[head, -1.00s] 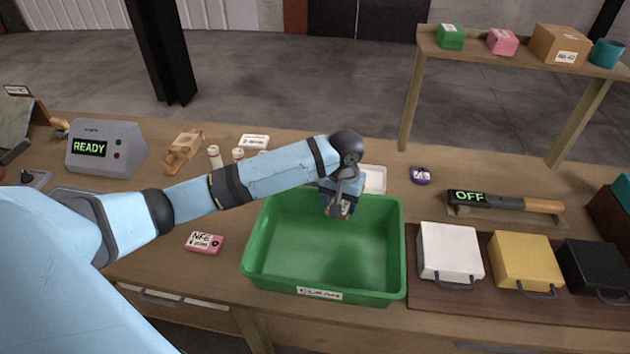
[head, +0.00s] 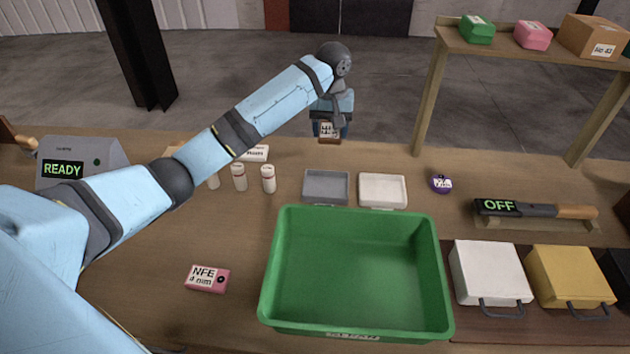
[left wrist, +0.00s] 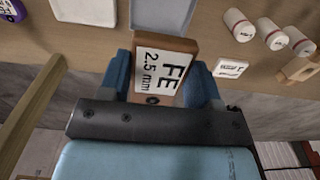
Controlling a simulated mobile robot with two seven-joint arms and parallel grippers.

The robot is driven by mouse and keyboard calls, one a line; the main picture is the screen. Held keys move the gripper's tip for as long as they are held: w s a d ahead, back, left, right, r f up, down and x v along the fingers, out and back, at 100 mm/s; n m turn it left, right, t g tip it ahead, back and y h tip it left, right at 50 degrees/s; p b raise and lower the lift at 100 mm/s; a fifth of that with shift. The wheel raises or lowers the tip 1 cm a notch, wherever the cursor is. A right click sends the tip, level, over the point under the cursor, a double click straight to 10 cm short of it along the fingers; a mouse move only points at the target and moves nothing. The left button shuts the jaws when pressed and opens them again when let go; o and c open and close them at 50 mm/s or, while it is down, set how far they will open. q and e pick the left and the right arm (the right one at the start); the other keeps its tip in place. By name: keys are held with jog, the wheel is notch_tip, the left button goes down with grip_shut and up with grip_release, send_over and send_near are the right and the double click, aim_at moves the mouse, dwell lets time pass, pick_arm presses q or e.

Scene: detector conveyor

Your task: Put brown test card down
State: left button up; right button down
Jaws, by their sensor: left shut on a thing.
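The brown test card (head: 329,139) is held up at the end of my left arm, beyond the green tray and above the table's far part in the head view. In the left wrist view the card (left wrist: 163,68) carries a white label reading FE 2.5 mm. My left gripper (head: 330,126) is shut on it, with blue fingers on either side of the card. A grey shallow tray (head: 326,187) and a white shallow tray (head: 383,190) lie on the table below. My right gripper is not in view.
A large green bin (head: 356,275) stands empty in front. White bottles (head: 268,179) stand left of the grey tray. A purple puck (head: 441,184) and the OFF detector wand (head: 535,209) are to the right. A shelf post (head: 428,95) rises at right.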

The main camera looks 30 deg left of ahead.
pick_arm(q)
jog(key=shift+w+a, duration=0.15)
jog(key=shift+a, duration=0.3)
jog(key=shift+f, duration=0.4)
send_over(325, 193)
notch_tip(325, 193, down, 14)
jog(key=shift+r, duration=0.2)
jog(key=shift+w+f, duration=0.1)
jog(key=shift+f, duration=2.7)
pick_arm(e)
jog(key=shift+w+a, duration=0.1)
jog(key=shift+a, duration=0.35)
pick_arm(q)
jog(key=o, duration=0.9)
jog(key=shift+o, duration=0.2)
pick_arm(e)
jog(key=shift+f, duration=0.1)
